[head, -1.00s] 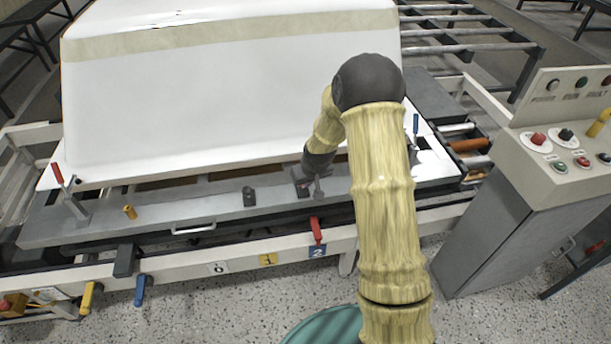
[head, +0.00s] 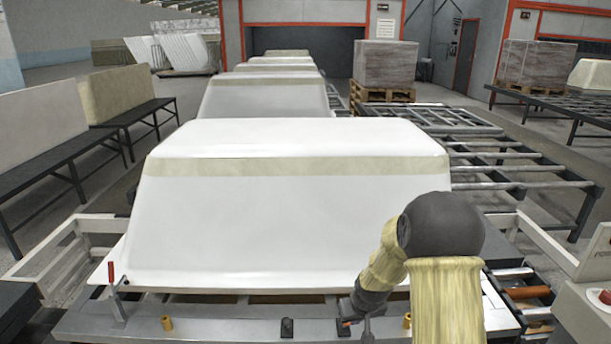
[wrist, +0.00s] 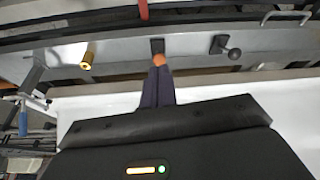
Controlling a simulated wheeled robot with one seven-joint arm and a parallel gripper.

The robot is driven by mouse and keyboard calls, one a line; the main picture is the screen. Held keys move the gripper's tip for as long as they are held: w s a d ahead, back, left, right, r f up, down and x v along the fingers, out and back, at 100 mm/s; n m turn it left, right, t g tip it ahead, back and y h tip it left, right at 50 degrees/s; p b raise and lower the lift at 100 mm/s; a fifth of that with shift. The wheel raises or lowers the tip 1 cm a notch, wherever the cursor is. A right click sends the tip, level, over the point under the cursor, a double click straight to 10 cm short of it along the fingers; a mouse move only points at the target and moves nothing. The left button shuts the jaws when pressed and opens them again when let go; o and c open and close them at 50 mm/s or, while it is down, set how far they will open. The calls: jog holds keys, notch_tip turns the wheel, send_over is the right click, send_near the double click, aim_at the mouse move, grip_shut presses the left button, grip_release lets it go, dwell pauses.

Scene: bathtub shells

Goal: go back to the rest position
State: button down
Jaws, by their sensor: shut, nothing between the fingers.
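My gripper (head: 346,323) is low in the head view, in front of the white tub shell (head: 290,225) and close above the grey front rail (head: 225,332). It is empty. In the wrist view its dark fingers (wrist: 158,62) are together, with an orange tip. There the tips show beside a small black block (wrist: 157,46) on the rail; whether they touch it I cannot tell. My arm reaches in from the bottom right of the head view and hides part of the rail.
A red-handled clamp (head: 113,285) stands at the rail's left end. Brass pegs (head: 167,323) and a black stub (head: 287,328) rise from the rail. More shells (head: 262,97) line up behind. A roller frame (head: 520,165) lies to the right. The air above the shell is clear.

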jog(key=s+d+r+m+g+p, duration=0.1)
jog(key=s+r+p, duration=0.7)
jog(key=s+r, duration=1.3)
jog(key=shift+s+m+g+h+p, duration=0.3)
jog(key=shift+s+m, duration=0.1)
jog(key=shift+m, duration=0.1)
